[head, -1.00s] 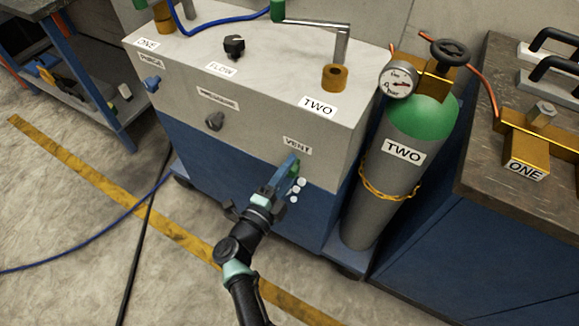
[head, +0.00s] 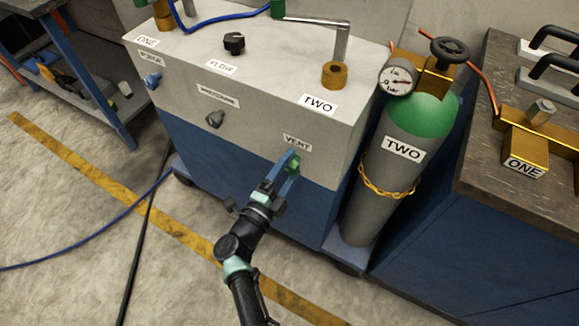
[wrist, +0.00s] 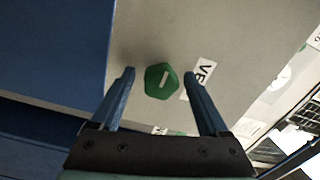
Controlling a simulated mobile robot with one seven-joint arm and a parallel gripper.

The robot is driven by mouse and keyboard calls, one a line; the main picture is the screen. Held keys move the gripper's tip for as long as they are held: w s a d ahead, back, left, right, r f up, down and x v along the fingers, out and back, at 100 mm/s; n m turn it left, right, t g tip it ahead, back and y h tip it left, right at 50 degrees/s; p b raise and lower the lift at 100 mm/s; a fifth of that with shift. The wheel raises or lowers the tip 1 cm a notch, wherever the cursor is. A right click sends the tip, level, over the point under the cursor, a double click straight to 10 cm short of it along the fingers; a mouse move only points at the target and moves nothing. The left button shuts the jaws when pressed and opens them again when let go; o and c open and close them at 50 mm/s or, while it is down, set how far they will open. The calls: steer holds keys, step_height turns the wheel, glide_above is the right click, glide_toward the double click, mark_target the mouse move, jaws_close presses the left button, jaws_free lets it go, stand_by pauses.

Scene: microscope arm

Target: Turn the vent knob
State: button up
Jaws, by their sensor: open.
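The vent knob (wrist: 161,81) is green and faceted with a pale line on its face, on the grey front panel beside the VENT label (head: 297,142). In the wrist view it shows between my two blue fingertips, with visible room on both sides. My gripper (wrist: 159,76) is open and pointed at the panel. In the head view my gripper (head: 285,170) is at the cart's front just below the label, its fingers partly hiding the green knob (head: 294,164). I cannot tell how deep the fingertips reach around the knob.
A blue knob (head: 152,80), a grey knob (head: 215,119) and a black FLOW knob (head: 234,44) are on the same cart. A gas cylinder (head: 385,190) labelled TWO stands right of the cart. A blue hose (head: 100,240) and a black cable cross the floor.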

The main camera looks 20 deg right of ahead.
steer(key=p+v, duration=0.2)
steer(key=v, duration=1.1)
steer(key=shift+w+r, duration=0.1)
